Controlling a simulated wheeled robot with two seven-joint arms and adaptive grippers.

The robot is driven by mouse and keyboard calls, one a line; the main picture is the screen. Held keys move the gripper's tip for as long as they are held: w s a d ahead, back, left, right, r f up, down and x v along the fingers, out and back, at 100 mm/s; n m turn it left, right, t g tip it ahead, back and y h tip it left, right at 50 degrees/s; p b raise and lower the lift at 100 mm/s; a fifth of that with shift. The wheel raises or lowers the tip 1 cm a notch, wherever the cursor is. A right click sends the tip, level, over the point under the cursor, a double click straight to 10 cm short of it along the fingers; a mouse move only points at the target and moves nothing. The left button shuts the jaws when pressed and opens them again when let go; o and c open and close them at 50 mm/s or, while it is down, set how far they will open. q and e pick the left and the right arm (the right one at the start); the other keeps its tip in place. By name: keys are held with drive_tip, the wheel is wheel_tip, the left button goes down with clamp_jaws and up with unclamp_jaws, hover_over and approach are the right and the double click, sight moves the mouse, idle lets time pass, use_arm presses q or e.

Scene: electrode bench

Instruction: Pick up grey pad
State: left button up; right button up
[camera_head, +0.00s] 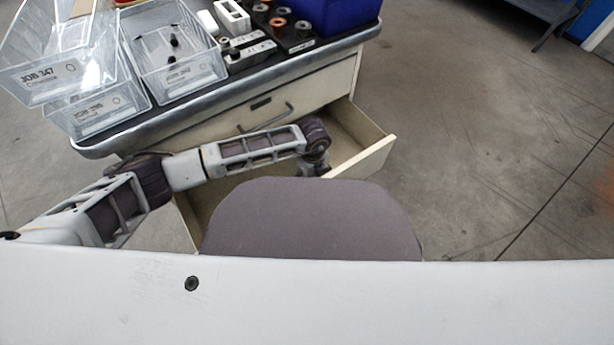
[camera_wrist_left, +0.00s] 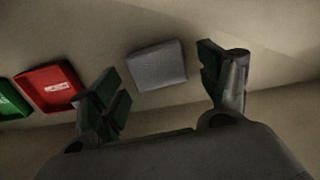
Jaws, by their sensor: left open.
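The grey pad (camera_wrist_left: 157,66) lies flat on the drawer floor in the left wrist view. My left gripper (camera_wrist_left: 160,88) is open above it, and the pad shows between and a little beyond the two fingers. The fingers appear apart from the pad. In the head view my left arm reaches over the open drawer (camera_head: 380,157), and its wrist is down near the drawer's right part. The gripper itself and the pad are hidden there. My right gripper is not in view.
A red pad (camera_wrist_left: 50,88) and a green pad (camera_wrist_left: 12,103) lie left of the grey pad in the drawer. The drawer walls are close by. Above it, the bench top carries clear bins (camera_head: 178,77), small parts and a blue box (camera_head: 335,14).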

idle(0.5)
use_arm(q)
drive_tip(key=c, duration=0.8)
drive_tip(key=shift+c, duration=0.2)
drive_tip(key=shift+r, duration=0.15)
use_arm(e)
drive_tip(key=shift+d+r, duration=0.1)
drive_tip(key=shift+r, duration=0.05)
